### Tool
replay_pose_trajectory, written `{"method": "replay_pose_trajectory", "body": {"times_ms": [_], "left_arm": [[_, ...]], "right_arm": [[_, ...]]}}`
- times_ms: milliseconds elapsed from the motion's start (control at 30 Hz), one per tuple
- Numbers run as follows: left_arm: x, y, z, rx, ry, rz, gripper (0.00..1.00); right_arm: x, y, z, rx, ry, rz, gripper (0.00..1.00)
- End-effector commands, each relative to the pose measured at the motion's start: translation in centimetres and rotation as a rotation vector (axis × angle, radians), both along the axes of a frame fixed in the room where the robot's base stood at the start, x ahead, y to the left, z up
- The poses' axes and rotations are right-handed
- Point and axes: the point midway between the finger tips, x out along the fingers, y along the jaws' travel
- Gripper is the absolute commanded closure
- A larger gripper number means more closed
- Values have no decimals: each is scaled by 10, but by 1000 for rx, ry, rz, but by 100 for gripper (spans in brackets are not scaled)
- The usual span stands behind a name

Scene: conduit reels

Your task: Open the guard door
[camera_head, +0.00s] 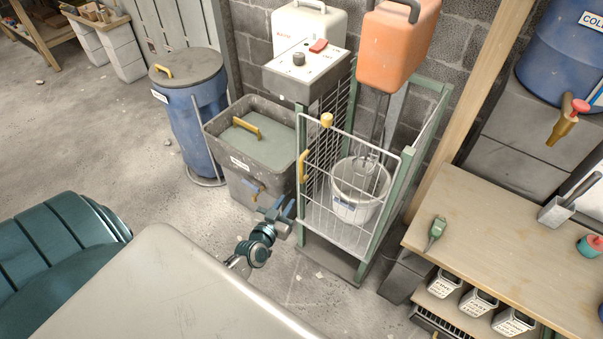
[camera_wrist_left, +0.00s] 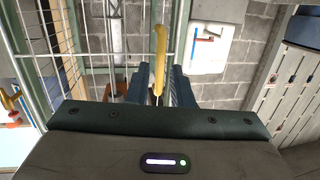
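The guard door (camera_head: 348,205) is a white wire-mesh panel on the front of a green-framed cage, and it looks closed. Its yellow handle (camera_head: 304,166) stands upright at the door's left edge. My left gripper (camera_head: 283,206) is just below and left of the handle, with its blue fingers apart. In the left wrist view the handle (camera_wrist_left: 160,50) lines up with the gap between the fingers (camera_wrist_left: 159,82), seemingly beyond the tips; contact does not show. My right gripper is not in view.
A white bucket (camera_head: 360,188) stands inside the cage, below an orange container (camera_head: 397,45). A grey bin (camera_head: 257,140) and a blue barrel (camera_head: 190,110) are to the left. A wooden workbench (camera_head: 480,235) is to the right. The floor in front of the bin is clear.

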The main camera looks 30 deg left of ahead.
Motion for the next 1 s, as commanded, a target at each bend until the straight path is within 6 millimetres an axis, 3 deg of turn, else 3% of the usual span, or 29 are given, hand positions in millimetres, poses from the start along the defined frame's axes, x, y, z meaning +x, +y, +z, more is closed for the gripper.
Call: {"method": "replay_pose_trajectory", "body": {"times_ms": [100, 200, 367, 700, 1000], "left_arm": [[10, 2, 36, -4, -92, 15, 80], [15, 3, 47, -5, -116, 21, 80], [35, 6, 49, -6, -120, 22, 80], [96, 16, 47, -7, -117, 21, 80], [118, 20, 47, -7, -115, 21, 80]], "right_arm": [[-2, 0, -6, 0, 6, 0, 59], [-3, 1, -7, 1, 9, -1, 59], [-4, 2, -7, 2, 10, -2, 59], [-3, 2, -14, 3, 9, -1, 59], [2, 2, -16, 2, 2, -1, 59]]}}
